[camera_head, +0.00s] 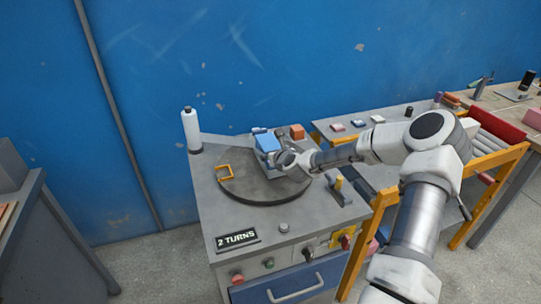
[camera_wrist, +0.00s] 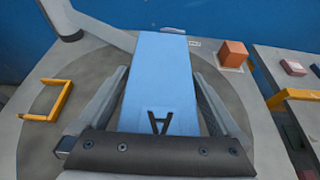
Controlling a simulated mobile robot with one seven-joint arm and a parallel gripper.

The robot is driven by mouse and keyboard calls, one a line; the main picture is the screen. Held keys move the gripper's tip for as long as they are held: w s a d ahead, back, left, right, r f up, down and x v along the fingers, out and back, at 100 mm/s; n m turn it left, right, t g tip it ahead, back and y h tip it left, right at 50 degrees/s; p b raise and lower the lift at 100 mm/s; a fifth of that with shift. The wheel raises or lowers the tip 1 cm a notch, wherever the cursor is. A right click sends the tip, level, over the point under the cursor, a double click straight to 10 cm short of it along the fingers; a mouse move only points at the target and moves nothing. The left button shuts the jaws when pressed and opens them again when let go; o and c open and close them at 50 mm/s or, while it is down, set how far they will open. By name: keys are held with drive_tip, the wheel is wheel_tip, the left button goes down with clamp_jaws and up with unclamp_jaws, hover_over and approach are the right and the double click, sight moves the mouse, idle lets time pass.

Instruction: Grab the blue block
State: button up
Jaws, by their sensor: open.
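The blue block (camera_head: 265,141) is on the grey round turntable (camera_head: 245,190) on the machine cabinet. In the wrist view the blue block (camera_wrist: 161,75) is long and pale blue, with a dark letter A on its near part. My gripper (camera_head: 270,156) is over the turntable at the block. In the wrist view my gripper (camera_wrist: 160,82) is open, with one finger on each side of the block. I cannot tell whether either finger touches it. The block's near end is hidden behind the dark gripper body.
An orange block (camera_wrist: 233,53) stands to the right of the blue block. A yellow bracket (camera_wrist: 46,101) lies on the turntable to the left. A white cylinder (camera_head: 191,130) stands at the cabinet's back left. A "2 TURNS" sign (camera_head: 237,239) is at the front.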

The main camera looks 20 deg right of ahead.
drive_tip(key=shift+c, duration=0.2)
clamp_jaws()
drive_tip(key=shift+r, duration=0.1)
